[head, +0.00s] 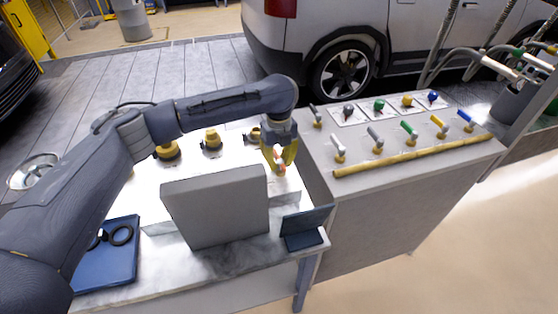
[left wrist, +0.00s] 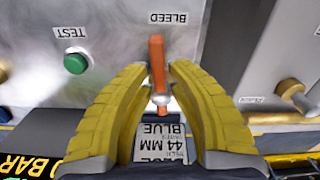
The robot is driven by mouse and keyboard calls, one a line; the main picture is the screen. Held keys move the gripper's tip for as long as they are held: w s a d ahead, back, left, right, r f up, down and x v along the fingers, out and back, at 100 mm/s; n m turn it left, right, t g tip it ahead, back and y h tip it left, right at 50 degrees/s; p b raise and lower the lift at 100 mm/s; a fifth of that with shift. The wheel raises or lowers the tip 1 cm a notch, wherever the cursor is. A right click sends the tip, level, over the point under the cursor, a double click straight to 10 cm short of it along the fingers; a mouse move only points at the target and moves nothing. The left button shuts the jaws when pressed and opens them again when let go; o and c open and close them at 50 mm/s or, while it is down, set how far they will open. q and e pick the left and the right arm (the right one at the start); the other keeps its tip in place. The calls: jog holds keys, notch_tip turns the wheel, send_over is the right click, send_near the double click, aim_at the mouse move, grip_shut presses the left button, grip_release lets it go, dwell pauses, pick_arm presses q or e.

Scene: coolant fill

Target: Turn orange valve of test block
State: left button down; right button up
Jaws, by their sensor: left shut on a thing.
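The orange valve (left wrist: 157,62) is a narrow lever under the BLEED label in the left wrist view. It stands on the grey metal face of the test block (left wrist: 112,25), nearly upright in that picture. My left gripper (left wrist: 158,78) has its yellow fingers on either side of the lever and is shut on it. In the head view, my left gripper (head: 279,160) reaches down at the right end of the bright block, with a bit of orange (head: 282,168) between its fingers. The contact faces are partly hidden. My right gripper is in neither view.
A green button (left wrist: 76,63) marked TEST is left of the valve. A grey upright box (head: 215,207) stands in front of the block. A blue tray (head: 120,262) and a dark stand (head: 303,240) are nearby. A bench with colored valves (head: 410,165) is at right.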

pick_arm(q)
jog(key=shift+a+n, duration=0.1)
jog(key=shift+n, duration=0.3)
jog(key=n, duration=0.3)
jog(key=shift+s+a, duration=0.1)
jog(key=shift+a, duration=0.05)
jog(key=n, duration=0.4)
jog(key=shift+s+a+n, duration=0.15)
jog(key=shift+s+n, duration=0.05)
jog(key=shift+n, duration=0.1)
jog(key=n, duration=0.4)
jog(key=shift+s, duration=0.25)
jog(key=shift+s+n, duration=0.15)
jog(key=shift+n, duration=0.85)
jog(key=shift+s+n, duration=0.1)
jog(key=shift+n, duration=0.9)
jog(key=c, duration=1.4)
grip_release()
jog(key=shift+o, duration=0.2)
jog(key=shift+r, duration=0.1)
